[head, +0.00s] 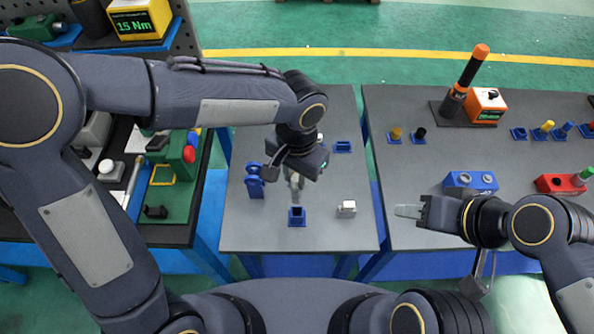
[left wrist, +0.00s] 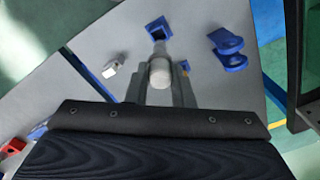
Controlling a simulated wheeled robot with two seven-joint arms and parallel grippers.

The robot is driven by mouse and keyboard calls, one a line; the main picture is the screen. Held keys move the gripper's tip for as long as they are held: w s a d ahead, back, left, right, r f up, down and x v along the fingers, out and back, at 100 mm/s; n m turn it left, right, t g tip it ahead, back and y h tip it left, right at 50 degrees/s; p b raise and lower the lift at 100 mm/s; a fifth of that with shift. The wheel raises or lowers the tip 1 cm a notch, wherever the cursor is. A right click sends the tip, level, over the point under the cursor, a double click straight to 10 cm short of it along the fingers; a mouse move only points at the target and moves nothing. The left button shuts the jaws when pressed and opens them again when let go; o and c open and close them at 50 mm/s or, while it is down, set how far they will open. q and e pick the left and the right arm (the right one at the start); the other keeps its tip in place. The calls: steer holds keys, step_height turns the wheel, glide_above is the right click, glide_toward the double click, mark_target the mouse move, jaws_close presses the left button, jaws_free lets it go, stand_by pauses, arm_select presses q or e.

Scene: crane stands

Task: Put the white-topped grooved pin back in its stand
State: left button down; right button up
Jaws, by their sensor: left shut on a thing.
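My left gripper (head: 295,187) is shut on the white-topped grooved pin and holds it over the middle table. The pin's pale rounded top (left wrist: 160,73) shows between the fingers in the left wrist view; its grooves cannot be made out. A small square blue stand (head: 297,216) with a dark opening is on the table just in front of the gripper. In the left wrist view this blue stand (left wrist: 157,27) appears just beyond the pin's far end. Whether pin and stand touch cannot be told. My right gripper (head: 408,211) is over the right table's front edge, its finger gap unclear.
A white-and-grey block (head: 346,209) lies right of the stand. A blue forked bracket (head: 254,181) stands to the left. Another low blue holder (head: 342,147) is farther back. The right table carries a blue block (head: 470,181) and several coloured pins. Bare tabletop surrounds the stand.

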mark_target(297, 198)
arm_select(q)
steer(key=shift+d+r, duration=0.1)
steer(key=shift+r, duration=0.15)
steer(key=shift+w, duration=0.1)
steer(key=shift+f+b, duration=0.3)
steer(key=shift+f, duration=0.15)
steer(key=shift+f+b, duration=2.1)
steer(key=shift+f, duration=0.4)
steer(key=shift+f+b, duration=2.15)
steer(key=shift+f, duration=0.4)
steer(key=c, duration=1.2)
jaws_free()
steer(key=shift+r, duration=0.1)
